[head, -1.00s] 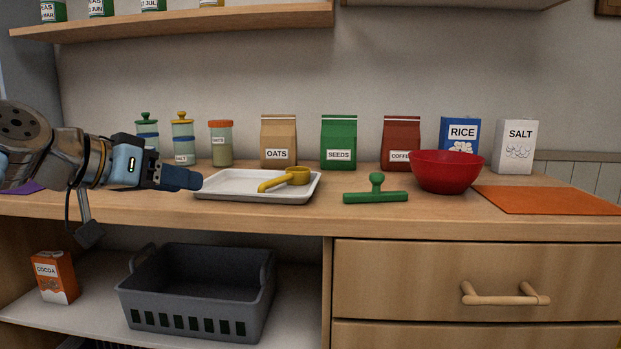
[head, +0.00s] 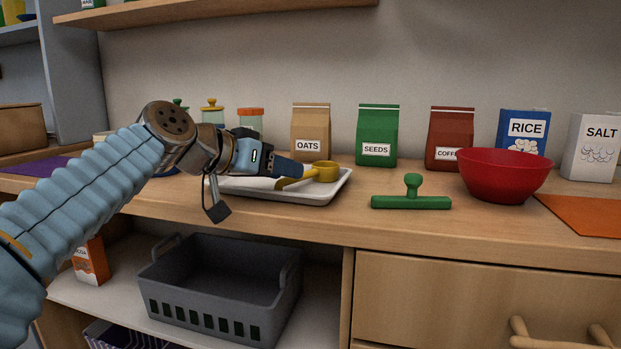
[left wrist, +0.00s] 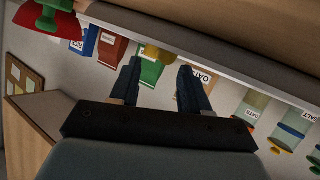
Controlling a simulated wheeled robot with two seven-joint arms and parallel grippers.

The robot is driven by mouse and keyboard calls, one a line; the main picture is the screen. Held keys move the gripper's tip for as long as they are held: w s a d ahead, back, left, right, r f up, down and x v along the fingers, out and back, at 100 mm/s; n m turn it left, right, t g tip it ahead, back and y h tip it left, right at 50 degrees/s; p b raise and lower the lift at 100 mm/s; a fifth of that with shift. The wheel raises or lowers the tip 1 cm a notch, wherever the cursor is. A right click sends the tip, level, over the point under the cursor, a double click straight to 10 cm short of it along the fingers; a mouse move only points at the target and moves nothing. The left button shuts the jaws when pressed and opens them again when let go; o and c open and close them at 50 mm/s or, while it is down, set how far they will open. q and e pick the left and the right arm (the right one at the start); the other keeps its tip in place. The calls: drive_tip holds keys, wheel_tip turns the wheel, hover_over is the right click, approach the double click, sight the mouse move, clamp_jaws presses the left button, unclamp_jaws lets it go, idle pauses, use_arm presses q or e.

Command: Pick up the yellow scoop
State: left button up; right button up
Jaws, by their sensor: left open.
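The yellow scoop (head: 322,169) lies in the white tray (head: 335,190) on the counter, its round cup to the right and its handle pointing left. My left gripper (head: 292,168) reaches in from the left over the tray, its fingertips close to the scoop's handle and partly covering that area. In the left wrist view, which is turned upside down, my left gripper (left wrist: 160,66) is open with a gap between its two dark blue fingers. Part of the yellow scoop (left wrist: 153,52) shows between the fingertips. I cannot tell whether they touch. My right gripper is out of view.
A green handled tool (head: 412,200) and a red bowl (head: 505,180) stand to the right of the tray. Bags of oats (head: 311,130) and seeds (head: 377,135) and jars stand behind. A grey basket (head: 220,290) sits on the shelf below.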

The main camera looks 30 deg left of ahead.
sight(307, 178)
use_arm(q)
drive_tip(key=x, duration=0.4)
drive_tip(key=shift+w+f, duration=0.3)
drive_tip(key=shift+w, duration=0.05)
drive_tip(key=shift+c, duration=0.3)
clamp_jaws()
